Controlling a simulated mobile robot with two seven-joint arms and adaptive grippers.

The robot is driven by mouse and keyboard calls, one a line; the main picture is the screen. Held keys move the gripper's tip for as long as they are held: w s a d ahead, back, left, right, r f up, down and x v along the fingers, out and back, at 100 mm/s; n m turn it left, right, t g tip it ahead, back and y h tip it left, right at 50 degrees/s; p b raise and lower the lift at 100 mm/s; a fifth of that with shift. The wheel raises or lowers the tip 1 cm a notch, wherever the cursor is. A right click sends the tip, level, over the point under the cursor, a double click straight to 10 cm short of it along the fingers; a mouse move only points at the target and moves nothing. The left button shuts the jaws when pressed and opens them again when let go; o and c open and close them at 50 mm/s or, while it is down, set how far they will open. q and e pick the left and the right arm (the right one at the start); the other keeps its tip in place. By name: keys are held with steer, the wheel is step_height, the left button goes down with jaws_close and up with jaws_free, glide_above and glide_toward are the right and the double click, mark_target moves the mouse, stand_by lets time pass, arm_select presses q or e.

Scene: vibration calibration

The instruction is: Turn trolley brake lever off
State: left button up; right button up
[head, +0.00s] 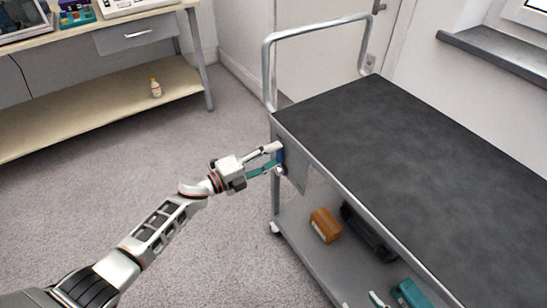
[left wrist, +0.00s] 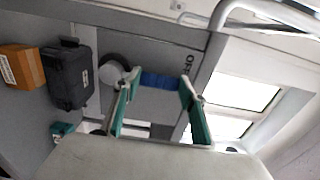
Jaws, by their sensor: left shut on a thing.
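The trolley (head: 390,110) has a dark top and a grey lower shelf. Its brake lever (head: 281,157) shows as a blue piece on the near left side face. In the left wrist view the blue lever (left wrist: 160,81) lies between the fingers, beside a round grey hub and the letters "OF", partly cut off by a finger. My left gripper (head: 277,158) is at the lever with its teal-padded fingers shut on it; the fingers also show in the left wrist view (left wrist: 158,93).
An orange-brown box (head: 326,225) and a black case (head: 367,232) sit on the trolley's lower shelf, with a teal item (head: 411,293) nearer. A metal push handle (head: 268,70) rises at the trolley's far end.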

arm_select(q)
steer(key=shift+f, duration=0.1)
stand_by(0.3)
steer(key=o, duration=1.6)
steer(key=shift+a, duration=0.15)
steer(key=v, duration=1.2)
